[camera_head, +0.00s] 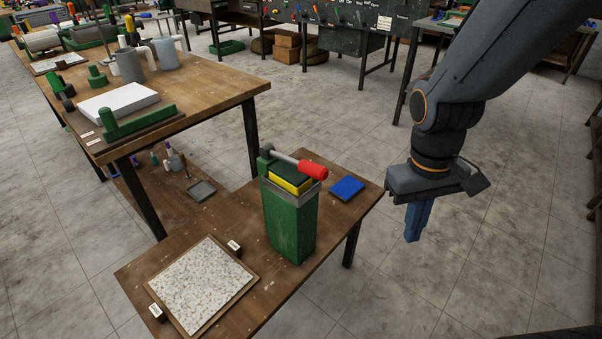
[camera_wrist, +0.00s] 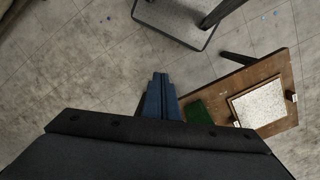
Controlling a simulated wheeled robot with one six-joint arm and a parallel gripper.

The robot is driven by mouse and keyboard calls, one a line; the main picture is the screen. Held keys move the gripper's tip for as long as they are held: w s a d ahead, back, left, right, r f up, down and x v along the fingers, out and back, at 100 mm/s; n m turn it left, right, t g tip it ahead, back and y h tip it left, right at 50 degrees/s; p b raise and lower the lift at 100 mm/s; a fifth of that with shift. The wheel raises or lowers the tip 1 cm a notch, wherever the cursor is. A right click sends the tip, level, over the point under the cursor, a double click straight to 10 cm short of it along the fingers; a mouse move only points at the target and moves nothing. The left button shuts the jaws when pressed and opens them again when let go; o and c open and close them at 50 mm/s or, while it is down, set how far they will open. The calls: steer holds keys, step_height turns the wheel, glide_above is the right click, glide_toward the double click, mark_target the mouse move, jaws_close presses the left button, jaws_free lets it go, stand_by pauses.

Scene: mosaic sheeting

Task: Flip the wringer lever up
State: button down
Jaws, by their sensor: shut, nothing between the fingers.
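The wringer lever is a grey rod with a red grip (camera_head: 313,170), lying low across the top of a green box-shaped wringer (camera_head: 290,225) on the small wooden table. A yellow block (camera_head: 291,181) shows under the rod in the wringer's top. My gripper (camera_head: 412,238) is shut and empty, pointing down to the right of the table, apart from the lever. In the wrist view my gripper (camera_wrist: 160,76) points over bare floor. A green surface, which seems to be the wringer (camera_wrist: 208,107), shows to its right there; the lever is not clear in that view.
A framed speckled mosaic sheet (camera_head: 203,284) lies at the table's front left, also in the wrist view (camera_wrist: 260,104). A blue pad (camera_head: 346,188) lies right of the wringer. A larger workbench (camera_head: 200,92) with tools stands behind left. The floor (camera_head: 450,290) around my gripper is clear.

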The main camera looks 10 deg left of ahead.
mark_target(292, 161)
steer(key=w+a+r+n+t+h+p, duration=0.1)
steer(key=a+n+t+h+p, duration=0.2)
steer(key=a+n, duration=1)
steer(key=w+a+n+t+h+p, duration=0.2)
steer(key=a+n+t, duration=0.4)
steer(key=a+n, duration=0.7)
steer(key=shift+a+r+n+h+p, duration=0.3)
steer(key=shift+a+r+h+p, duration=0.1)
steer(key=shift+a+h+p, duration=0.35)
steer(key=shift+w, duration=0.15)
steer(key=w+d+f+p, duration=0.1)
steer(key=w+d+p, duration=0.3)
steer(key=w, duration=0.3)
steer(key=shift+w+d+f+p, duration=0.2)
steer(key=shift+d+f+p, duration=0.2)
steer(key=shift+d, duration=0.4)
steer(key=shift+w+r, duration=0.1)
steer(key=shift+r, duration=0.05)
